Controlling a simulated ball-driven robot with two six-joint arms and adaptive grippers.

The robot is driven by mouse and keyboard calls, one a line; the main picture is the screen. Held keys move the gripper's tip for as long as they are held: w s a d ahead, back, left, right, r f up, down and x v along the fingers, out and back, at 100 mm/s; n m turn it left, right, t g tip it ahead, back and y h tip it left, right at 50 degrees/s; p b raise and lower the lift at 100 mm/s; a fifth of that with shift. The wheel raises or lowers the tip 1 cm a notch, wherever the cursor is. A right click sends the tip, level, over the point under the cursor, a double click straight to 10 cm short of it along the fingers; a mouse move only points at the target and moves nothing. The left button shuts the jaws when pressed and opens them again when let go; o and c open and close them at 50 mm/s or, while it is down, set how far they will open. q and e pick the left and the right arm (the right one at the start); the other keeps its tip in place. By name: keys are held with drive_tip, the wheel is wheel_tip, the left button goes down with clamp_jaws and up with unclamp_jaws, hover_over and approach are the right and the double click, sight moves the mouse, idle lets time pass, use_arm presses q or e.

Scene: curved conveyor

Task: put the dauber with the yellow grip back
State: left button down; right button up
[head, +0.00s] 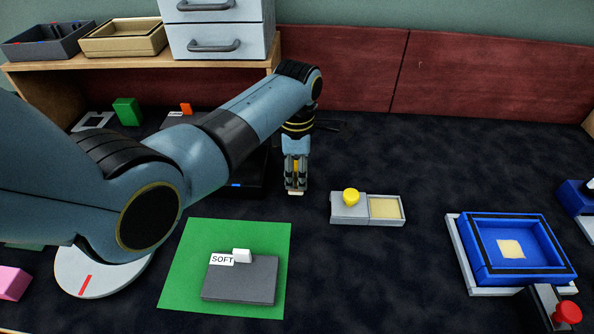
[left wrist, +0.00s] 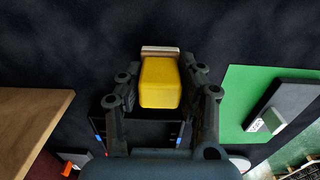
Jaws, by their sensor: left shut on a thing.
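My left gripper (head: 296,172) points down over the dark table, left of the grey case. It is shut on the dauber with the yellow grip. In the left wrist view the yellow grip (left wrist: 160,84) sits between the two fingers, with a pale and brown end (left wrist: 160,51) beyond it. In the head view the fingers cover most of the dauber; its pale lower end (head: 296,191) shows below them, close to the table. I cannot tell if it touches. My right gripper is not in view.
A grey case (head: 348,217) with a yellow knob and a pale pad stands right of the gripper. A blue tray (head: 475,269) is further right. A green mat (head: 186,255) bears a dark block marked SOFT (head: 240,279). A dark box (head: 256,190) is partly behind my arm.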

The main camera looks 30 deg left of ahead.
sight(297, 166)
use_arm(q)
drive_tip(key=shift+f, duration=0.15)
drive_tip(key=c, duration=0.9)
unclamp_jaws()
drive_tip(key=shift+o, duration=0.2)
wheel_tip(297, 166, up, 12)
drive_tip(key=p, duration=0.1)
drive_tip(key=shift+r+p, duration=0.2)
drive_tip(key=shift+p, duration=0.15)
